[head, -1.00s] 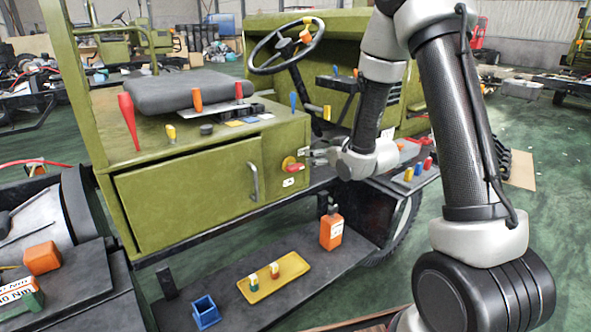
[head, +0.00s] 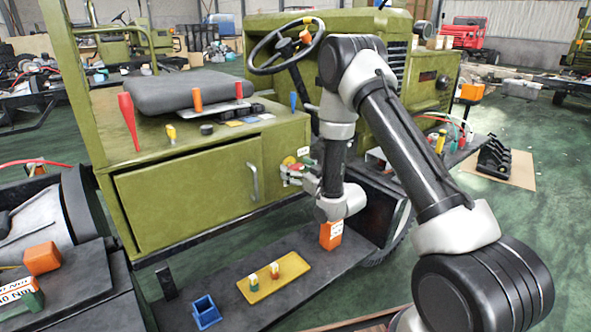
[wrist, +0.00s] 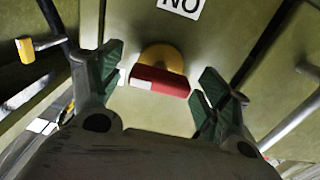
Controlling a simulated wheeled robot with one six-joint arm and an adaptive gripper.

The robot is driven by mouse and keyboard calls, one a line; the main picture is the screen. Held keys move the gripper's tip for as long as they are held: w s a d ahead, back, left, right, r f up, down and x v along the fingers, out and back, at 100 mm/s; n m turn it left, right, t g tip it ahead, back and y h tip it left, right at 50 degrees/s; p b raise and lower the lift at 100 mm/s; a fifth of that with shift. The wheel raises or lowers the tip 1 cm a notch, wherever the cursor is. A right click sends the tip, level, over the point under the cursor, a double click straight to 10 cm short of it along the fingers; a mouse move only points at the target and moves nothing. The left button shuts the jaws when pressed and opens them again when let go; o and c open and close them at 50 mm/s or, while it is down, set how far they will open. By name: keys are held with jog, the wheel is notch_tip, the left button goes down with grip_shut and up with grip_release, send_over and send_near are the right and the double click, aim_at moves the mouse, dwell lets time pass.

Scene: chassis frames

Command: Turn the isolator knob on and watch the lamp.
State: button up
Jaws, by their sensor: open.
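The isolator knob has a red handle (wrist: 160,82) on a yellow disc (wrist: 163,56). In the head view the red handle (head: 289,160) sits on the green cabinet's right front panel, partly hidden by my gripper. My gripper (wrist: 161,66) is open. In the wrist view its two green-padded fingers stand left and right of the handle, with gaps that show no clear contact. In the head view my gripper (head: 296,174) is just below and right of the knob. A white label (wrist: 180,6) reads ON, upside down in the wrist view. I cannot pick out the lamp with certainty.
The cabinet door handle (head: 253,182) is close left of the knob. A yellow tray (head: 272,291) and a blue holder (head: 206,312) are further left. The steering wheel (head: 287,45) is above.

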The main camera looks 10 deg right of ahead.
jog(key=shift+w+a, duration=0.15)
jog(key=shift+w, duration=0.15)
jog(key=shift+c, duration=0.2)
jog(key=c, duration=1)
